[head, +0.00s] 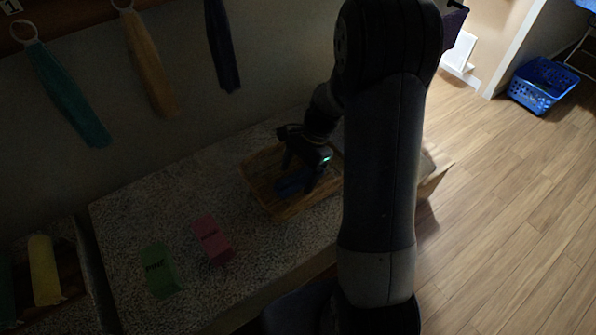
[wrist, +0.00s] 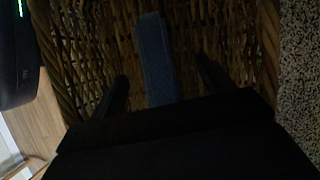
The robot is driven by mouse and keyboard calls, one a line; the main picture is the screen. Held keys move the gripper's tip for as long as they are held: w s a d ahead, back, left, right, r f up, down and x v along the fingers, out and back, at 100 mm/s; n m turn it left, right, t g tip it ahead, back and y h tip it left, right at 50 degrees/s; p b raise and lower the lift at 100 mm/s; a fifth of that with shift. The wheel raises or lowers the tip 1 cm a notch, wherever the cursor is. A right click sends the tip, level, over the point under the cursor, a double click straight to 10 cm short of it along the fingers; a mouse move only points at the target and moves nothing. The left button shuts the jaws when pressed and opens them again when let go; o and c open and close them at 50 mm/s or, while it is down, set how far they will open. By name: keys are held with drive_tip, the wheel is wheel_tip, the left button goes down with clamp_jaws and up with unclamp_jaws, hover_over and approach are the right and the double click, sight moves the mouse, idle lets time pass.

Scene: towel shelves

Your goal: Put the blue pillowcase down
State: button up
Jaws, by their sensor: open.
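The blue pillowcase (wrist: 157,60) is a folded narrow strip lying in the wicker basket (wrist: 88,50), seen in the wrist view. In the head view the pillowcase (head: 290,187) is a dark blue patch inside the basket (head: 268,198) on the speckled counter. My gripper (head: 299,180) reaches down into the basket over it. In the wrist view my gripper (wrist: 160,78) has its two fingers apart, one on each side of the pillowcase, with gaps between. Part of the basket is hidden behind my arm in the head view.
A pink block (head: 214,240) and a green block (head: 161,270) stand on the speckled counter (head: 125,220), left of the basket. Teal, orange and navy towels hang on the wall. A blue plastic basket (head: 541,86) stands on the wooden floor at the far right.

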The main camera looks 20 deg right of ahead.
drive_tip(key=shift+r, duration=0.3)
drive_tip(key=v, duration=1.1)
drive_tip(key=shift+d+r+b, duration=0.2)
drive_tip(key=shift+r+b, duration=0.1)
drive_tip(key=shift+b, duration=0.1)
